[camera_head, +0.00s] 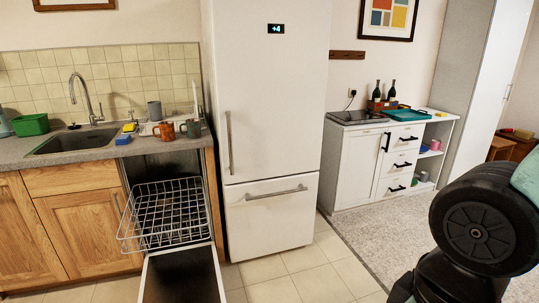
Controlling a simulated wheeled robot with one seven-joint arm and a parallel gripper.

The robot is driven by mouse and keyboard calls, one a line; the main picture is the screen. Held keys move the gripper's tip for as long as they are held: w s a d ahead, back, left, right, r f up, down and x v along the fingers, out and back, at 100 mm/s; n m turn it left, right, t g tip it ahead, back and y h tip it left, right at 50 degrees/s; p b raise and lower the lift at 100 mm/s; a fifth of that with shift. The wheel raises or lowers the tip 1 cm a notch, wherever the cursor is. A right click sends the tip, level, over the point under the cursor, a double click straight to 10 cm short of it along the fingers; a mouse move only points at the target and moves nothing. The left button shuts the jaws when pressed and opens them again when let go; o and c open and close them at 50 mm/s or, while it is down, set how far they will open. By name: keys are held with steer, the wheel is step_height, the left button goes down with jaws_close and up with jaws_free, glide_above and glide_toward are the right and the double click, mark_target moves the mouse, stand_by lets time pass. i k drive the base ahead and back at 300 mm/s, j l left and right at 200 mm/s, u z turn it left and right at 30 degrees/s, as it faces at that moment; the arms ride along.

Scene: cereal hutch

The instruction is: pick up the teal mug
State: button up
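A small greenish-teal mug (192,128) stands near the right end of the sink counter, close to the fridge. A reddish-brown mug (166,131) is just left of it, and a grey cup (154,110) is behind. A small teal item (424,149) lies in the open shelves of the white cabinet at the right, beside a pink cup-like item (435,144); it is too small to tell whether it is a mug. Part of my arm shows at the lower right, but my gripper is out of view.
Below the counter a dishwasher stands open, its wire rack (160,218) pulled out and its door (182,276) lowered over the floor. The white fridge (265,110) stands between counter and cabinet (354,166). Tiled floor (322,268) is clear before the fridge.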

mark_target(193, 126)
steer(key=i, duration=2.2)
steer(key=i+u, duration=0.25)
steer(key=u, duration=0.15)
steer(key=i+l+u, duration=0.15)
steer(key=i+u, duration=0.2)
steer(key=i+l+u, duration=0.15)
steer(key=u, duration=0.25)
steer(key=i+l+u, duration=0.3)
steer(key=i+l, duration=0.05)
steer(key=i, duration=0.1)
